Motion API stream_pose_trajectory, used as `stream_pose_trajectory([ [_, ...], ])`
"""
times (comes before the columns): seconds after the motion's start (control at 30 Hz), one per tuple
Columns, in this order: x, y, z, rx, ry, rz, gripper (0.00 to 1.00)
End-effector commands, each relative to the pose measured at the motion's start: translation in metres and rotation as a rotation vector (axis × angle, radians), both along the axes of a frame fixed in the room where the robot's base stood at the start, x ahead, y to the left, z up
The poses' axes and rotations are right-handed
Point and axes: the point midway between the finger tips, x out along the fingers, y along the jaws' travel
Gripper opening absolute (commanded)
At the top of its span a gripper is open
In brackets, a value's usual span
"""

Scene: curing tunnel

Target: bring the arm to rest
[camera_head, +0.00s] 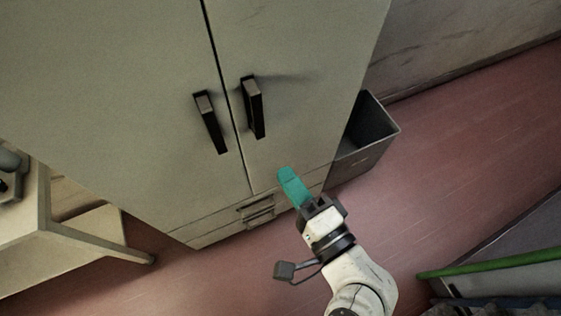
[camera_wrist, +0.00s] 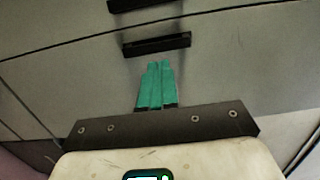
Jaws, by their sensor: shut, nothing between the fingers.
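My gripper (camera_head: 284,172) has teal fingers, which are together with nothing between them. In the head view it is in front of the lower right part of a pale cabinet (camera_head: 300,60), left of a dark bin. In the wrist view my gripper (camera_wrist: 160,66) points at the cabinet front (camera_wrist: 230,75), just below a dark handle (camera_wrist: 157,45) in the picture. I cannot tell whether the fingertips touch the cabinet.
The cabinet has two doors with dark upright handles (camera_head: 254,107) and drawers below. The open grey bin (camera_head: 372,152) stands right of it. A table (camera_head: 85,243) is at left. A green rail (camera_head: 490,262) is at lower right. Red floor (camera_head: 450,150) lies clear between.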

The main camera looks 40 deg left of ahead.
Motion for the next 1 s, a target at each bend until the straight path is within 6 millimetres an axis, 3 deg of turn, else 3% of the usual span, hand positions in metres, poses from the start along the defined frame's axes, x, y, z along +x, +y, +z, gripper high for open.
stream_pose_trajectory([
  [0.17,-0.005,-0.013,0.0,0.0,-0.001,-0.002,0.0],
  [0.47,-0.006,-0.015,0.0,0.0,-0.001,0.0,0.0],
  [0.57,-0.001,-0.027,-0.011,-0.063,-0.028,-0.018,0.0],
  [0.67,0.011,-0.058,-0.042,-0.231,-0.093,-0.054,0.0],
  [0.77,0.021,-0.109,-0.082,-0.472,-0.152,-0.086,0.0],
  [0.87,0.022,-0.167,-0.12,-0.721,-0.175,-0.094,0.0],
  [1.0,0.006,-0.254,-0.161,-1.043,-0.137,-0.069,0.0],
])
